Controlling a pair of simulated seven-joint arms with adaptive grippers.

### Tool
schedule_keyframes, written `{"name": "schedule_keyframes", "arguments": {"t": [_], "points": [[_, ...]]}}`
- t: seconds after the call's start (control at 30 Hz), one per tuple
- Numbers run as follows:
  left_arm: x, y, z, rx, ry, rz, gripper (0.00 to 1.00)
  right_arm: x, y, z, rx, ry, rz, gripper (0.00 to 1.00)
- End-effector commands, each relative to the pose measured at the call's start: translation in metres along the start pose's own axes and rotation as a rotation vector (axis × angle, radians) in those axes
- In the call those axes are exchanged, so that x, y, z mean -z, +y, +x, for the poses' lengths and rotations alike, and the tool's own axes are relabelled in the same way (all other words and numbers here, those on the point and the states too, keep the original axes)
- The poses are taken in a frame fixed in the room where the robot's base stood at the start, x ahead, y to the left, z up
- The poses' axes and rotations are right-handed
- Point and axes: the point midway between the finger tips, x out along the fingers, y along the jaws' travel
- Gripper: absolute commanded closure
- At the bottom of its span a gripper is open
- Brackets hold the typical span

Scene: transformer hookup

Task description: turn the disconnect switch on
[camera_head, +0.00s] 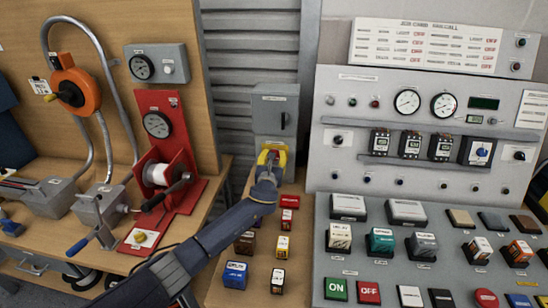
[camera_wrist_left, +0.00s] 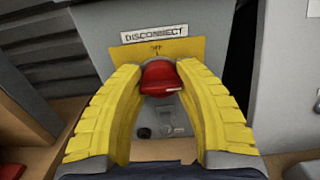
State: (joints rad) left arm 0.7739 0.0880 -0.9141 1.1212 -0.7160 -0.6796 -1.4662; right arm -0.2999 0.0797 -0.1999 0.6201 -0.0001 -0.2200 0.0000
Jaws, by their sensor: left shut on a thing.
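The disconnect switch shows in the left wrist view as a red handle (camera_wrist_left: 162,75) on a yellow plate (camera_wrist_left: 195,46) marked OFF. A white DISCONNECT label (camera_wrist_left: 154,34) is above the plate. The switch is low on the front of a grey box (camera_head: 272,117) in the head view, where my gripper mostly hides it. My left gripper (camera_head: 271,155) has reached it from the front. Its yellow fingers (camera_wrist_left: 162,80) are shut on the red handle, one on each side. My right gripper is in neither view.
A grey control panel (camera_head: 329,82) with gauges and buttons stands right of the box. Several labelled blocks (camera_head: 235,275) lie on the wooden table below my left arm. A red winch stand (camera_head: 180,104) and an orange reel (camera_head: 85,92) are to the left.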

Motion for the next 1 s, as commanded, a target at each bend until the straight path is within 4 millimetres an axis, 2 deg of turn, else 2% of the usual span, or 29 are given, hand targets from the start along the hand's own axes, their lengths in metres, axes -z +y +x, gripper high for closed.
{"name": "schedule_keyframes", "arguments": {"t": [0.07,0.1,0.3,0.73,1.0], "points": [[-0.002,0.0,0.001,-0.001,-0.003,0.0,0.95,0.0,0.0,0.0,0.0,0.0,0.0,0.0],[-0.002,0.0,0.001,-0.001,-0.003,0.0,0.61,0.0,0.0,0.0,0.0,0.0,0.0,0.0],[-0.001,0.0,0.0,0.0,-0.002,0.0,0.38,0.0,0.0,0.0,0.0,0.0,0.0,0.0],[0.0,0.001,-0.006,-0.001,-0.001,-0.001,0.36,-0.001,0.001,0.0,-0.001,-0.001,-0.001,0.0],[0.001,0.0,-0.039,0.001,-0.001,-0.002,0.36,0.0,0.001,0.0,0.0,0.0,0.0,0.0]]}}
